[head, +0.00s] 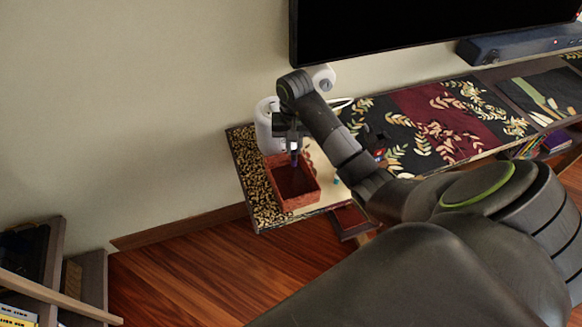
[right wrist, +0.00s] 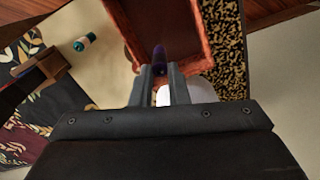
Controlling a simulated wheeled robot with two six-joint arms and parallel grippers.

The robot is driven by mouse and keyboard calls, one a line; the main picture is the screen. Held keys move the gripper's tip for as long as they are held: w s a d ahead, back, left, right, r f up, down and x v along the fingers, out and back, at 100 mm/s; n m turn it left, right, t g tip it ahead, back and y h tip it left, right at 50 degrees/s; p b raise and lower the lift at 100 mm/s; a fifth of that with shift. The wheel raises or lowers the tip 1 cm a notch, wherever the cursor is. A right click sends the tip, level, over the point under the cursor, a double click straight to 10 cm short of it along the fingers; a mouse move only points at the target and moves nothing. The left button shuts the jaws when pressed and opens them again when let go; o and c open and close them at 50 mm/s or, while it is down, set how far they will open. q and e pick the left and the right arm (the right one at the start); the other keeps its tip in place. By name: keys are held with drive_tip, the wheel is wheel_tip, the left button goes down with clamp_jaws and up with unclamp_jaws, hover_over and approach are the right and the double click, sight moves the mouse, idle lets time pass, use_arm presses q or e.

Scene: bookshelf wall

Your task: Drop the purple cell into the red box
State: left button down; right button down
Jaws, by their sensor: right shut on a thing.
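The purple cell (right wrist: 159,55) is between the fingertips of my right gripper (right wrist: 160,72) in the right wrist view. In the head view the same gripper (head: 294,148) points down over the red box, with the cell (head: 295,160) showing as a small dark purple piece below it. The red box (head: 301,201) is an open-topped box on the left end of the console, and its inside looks empty. It also shows in the right wrist view (right wrist: 203,42), beyond the cell. My left gripper is not in view.
A white cylinder (head: 265,130) stands behind the box. A small teal-and-white cell (head: 337,181) lies to the box's right; it also shows in the right wrist view (right wrist: 84,42). A leaf-patterned runner (head: 430,118) covers the console farther right, below a dark screen (head: 400,25).

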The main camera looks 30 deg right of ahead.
sight(294, 151)
drive_tip(key=shift+f+b, duration=0.8)
drive_tip(key=shift+f, duration=1.2)
drive_tip(key=c, duration=1.3)
unclamp_jaws()
drive_tip(key=shift+r, duration=0.15)
drive_tip(key=shift+r, duration=0.3)
wheel_tip(294, 151, up, 2)
wheel_tip(294, 151, up, 15)
drive_tip(key=p, duration=1.4)
drive_tip(key=shift+f, duration=0.2)
